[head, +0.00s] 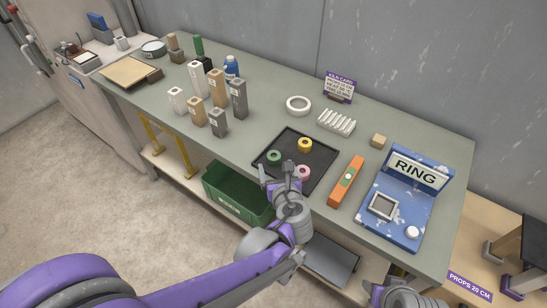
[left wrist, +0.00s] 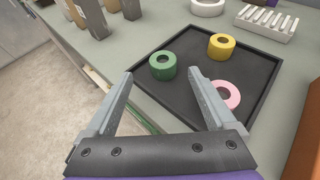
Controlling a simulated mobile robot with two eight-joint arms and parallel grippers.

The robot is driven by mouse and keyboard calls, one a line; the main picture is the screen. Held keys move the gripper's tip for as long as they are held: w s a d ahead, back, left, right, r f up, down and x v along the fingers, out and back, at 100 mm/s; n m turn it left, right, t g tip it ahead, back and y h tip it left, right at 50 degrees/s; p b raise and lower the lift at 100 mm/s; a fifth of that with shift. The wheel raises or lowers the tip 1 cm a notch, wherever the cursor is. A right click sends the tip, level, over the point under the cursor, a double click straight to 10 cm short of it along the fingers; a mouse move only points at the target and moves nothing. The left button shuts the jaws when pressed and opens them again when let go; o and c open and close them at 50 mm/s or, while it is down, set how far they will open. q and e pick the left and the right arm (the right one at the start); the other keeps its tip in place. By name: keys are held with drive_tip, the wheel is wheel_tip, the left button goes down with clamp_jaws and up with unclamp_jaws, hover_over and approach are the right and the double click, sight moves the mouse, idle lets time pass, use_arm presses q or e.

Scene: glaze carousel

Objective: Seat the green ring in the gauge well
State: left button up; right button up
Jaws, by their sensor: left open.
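The green ring (head: 274,161) lies at the left of the black tray (head: 319,150), and it also shows in the left wrist view (left wrist: 163,73). My left gripper (head: 280,168) is open and empty at the tray's near edge. In the left wrist view the green ring appears beyond and between the two fingertips (left wrist: 160,76), apart from them. The blue gauge (head: 369,223) with a "RING" sign (head: 417,169) stands at the right, with a square grey-rimmed well (head: 371,211). A grey part of my right arm (head: 398,295) shows at the bottom edge; its jaws are not clear.
A yellow ring (head: 305,149) and a pink ring (head: 303,178) share the tray. An orange bar (head: 346,182) lies between tray and gauge. A white ring (head: 299,110), a ribbed white rack (head: 337,122) and a tan block (head: 378,141) stand behind. Several upright blocks (head: 217,91) stand left.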

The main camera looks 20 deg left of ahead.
sight(274, 157)
use_arm(q)
drive_tip(key=x, duration=0.5)
drive_tip(key=shift+w, duration=0.45)
clamp_jaws()
